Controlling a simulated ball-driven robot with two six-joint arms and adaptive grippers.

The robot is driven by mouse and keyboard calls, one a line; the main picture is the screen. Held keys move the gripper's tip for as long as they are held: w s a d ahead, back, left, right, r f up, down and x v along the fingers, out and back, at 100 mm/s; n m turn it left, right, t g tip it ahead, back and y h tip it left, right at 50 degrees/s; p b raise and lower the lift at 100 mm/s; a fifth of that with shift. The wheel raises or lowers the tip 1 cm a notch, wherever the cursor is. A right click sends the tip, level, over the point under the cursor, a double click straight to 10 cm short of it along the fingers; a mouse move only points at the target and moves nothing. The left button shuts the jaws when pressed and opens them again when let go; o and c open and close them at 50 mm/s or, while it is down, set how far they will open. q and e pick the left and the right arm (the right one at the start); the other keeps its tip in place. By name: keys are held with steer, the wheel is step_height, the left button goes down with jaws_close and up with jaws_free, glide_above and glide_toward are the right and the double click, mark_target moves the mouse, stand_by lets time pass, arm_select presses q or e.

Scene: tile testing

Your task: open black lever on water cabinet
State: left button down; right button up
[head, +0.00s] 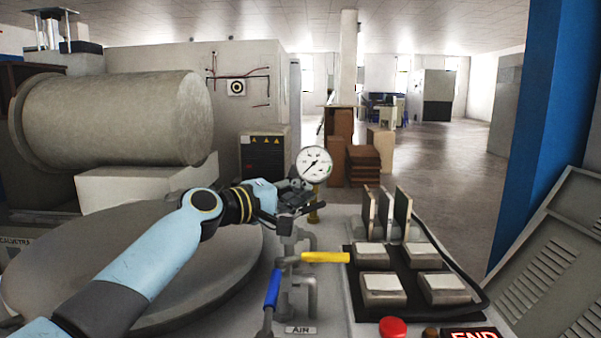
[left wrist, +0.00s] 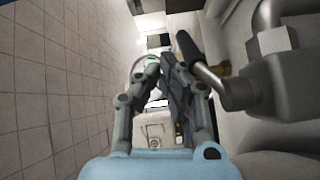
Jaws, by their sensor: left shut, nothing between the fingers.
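The black lever (left wrist: 188,46) shows in the left wrist view as a dark grip on a grey metal stem, just right of my left gripper's fingertips. My left gripper (left wrist: 168,68) is shut and empty there. In the head view my left gripper (head: 297,196) is at the top of the cabinet's grey pipes (head: 287,243), just below the round pressure gauge (head: 314,163). I cannot tell whether the fingers touch the lever. My right gripper is not in view.
A yellow lever (head: 325,257) points right and a blue lever (head: 272,288) hangs down on the pipes below. A red button (head: 393,327) is at the front.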

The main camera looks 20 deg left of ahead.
arm_select(q)
step_height(320, 180, up, 8)
steer(key=shift+r, duration=0.15)
stand_by(0.4)
